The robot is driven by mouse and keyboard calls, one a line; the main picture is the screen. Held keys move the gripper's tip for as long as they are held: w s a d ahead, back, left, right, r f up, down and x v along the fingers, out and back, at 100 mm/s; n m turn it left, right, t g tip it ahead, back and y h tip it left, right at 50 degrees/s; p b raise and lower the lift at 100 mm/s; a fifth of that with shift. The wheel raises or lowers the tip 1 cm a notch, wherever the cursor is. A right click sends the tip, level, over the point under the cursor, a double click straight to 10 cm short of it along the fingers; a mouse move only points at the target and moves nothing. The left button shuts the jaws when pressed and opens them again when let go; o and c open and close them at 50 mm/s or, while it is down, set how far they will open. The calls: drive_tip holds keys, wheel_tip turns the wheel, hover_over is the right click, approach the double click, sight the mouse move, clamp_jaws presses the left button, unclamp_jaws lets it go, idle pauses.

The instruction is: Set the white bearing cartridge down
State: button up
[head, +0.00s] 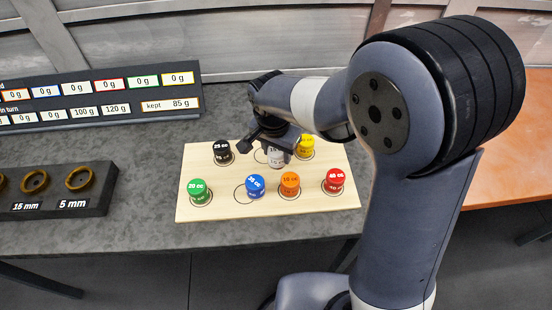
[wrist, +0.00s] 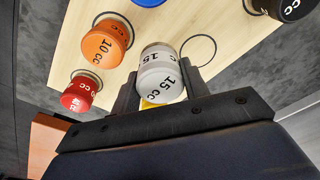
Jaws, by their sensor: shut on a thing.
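The white bearing cartridge (head: 275,157), marked 15 cc, is in the back row area of the pale wooden board (head: 222,213). My gripper (head: 271,147) is shut on it from above. In the wrist view the white cartridge (wrist: 161,74) sits between the two fingers of my gripper (wrist: 160,88), with its marked top toward the camera. An empty drawn ring (wrist: 198,50) shows beside it, toward the black cartridge (wrist: 292,8). I cannot tell whether the cartridge's base touches the board.
Yellow (head: 306,146) stands close right of the white one. Orange (head: 290,183), blue (head: 255,185), green (head: 198,190) and red (head: 334,179) cartridges stand in front. A ring left of blue is empty. A dark ring block (head: 60,205) and a display panel (head: 100,95) are left.

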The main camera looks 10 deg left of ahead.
sight(277, 162)
drive_tip(key=shift+f, duration=1.95)
drive_tip(key=shift+f, duration=0.15)
drive_tip(key=o, duration=1.1)
drive_tip(key=r, duration=0.4)
drive_tip(key=s+r, duration=0.1)
drive_tip(key=r, duration=0.7)
drive_tip(key=shift+s+a+r, duration=0.1)
drive_tip(key=shift+s+a, duration=0.15)
